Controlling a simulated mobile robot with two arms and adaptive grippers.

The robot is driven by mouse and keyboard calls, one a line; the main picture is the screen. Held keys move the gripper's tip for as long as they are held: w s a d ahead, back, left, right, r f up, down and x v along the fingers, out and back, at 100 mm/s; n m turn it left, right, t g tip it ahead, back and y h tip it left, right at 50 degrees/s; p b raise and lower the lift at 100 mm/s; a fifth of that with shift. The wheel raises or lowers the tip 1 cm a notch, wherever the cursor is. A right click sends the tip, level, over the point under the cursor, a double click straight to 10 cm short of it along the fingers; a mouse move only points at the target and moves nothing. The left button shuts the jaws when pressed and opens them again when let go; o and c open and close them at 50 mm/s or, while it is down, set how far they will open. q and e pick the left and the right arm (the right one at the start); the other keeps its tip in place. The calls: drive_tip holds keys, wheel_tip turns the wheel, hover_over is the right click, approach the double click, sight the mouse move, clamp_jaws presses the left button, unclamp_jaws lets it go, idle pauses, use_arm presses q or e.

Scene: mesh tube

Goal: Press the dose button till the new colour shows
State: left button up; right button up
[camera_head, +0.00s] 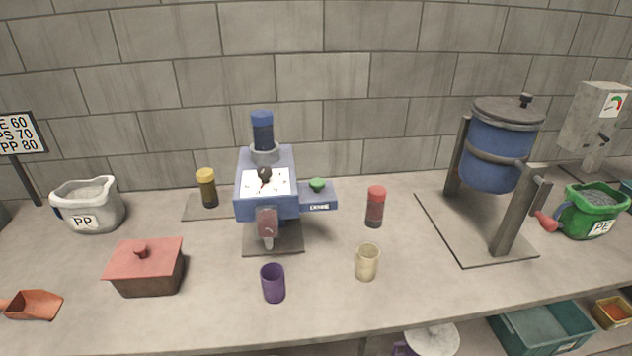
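A blue machine (268,205) stands on the bench left of the middle, on a dark base plate. A green button (317,184) sits on a blue side box (319,202) at the machine's right, with a small label on its front. A blue-capped canister (262,130) stands upright on top of the machine. A white dial (265,181) with a dark knob is on its upper face, and a reddish block with a pale nozzle (267,223) is at its front. Neither of my grippers shows, and nothing touches the button.
A purple cup (272,283) and a cream cup (367,262) stand in front. A red-capped canister (375,207) is right of the button; a yellow-capped one (207,188) is left of the machine. A lidded box (145,267) and a blue drum (499,145) stand farther out.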

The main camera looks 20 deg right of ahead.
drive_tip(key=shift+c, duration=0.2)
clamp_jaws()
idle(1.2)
